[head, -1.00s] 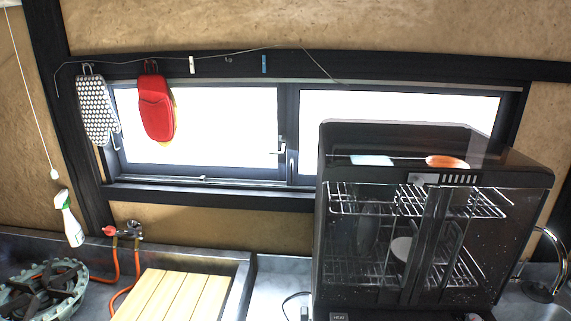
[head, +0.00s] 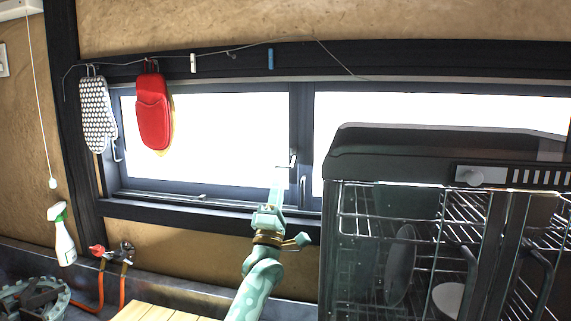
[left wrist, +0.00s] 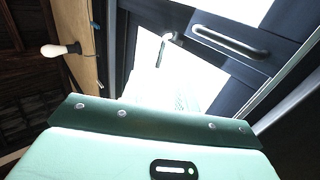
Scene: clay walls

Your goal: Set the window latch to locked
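The window latch (head: 293,161) is a small pale handle on the dark middle upright of the window, with its arm pointing left, roughly level. It also shows in the left wrist view (left wrist: 163,47), beyond my gripper's body. My left gripper (head: 278,183) is raised just below the latch in the head view, pointing up at it; its pale fingers blur against the bright pane. I see no clear contact with the latch. Whether the fingers are open or shut is not clear. My right gripper is out of view.
A grey bar handle (head: 303,191) sits just right of and below the latch; it looms in the left wrist view (left wrist: 231,41). A dark dish cabinet (head: 345,250) stands close on the right. A red mitt (head: 153,112) hangs left. The pane between is clear.

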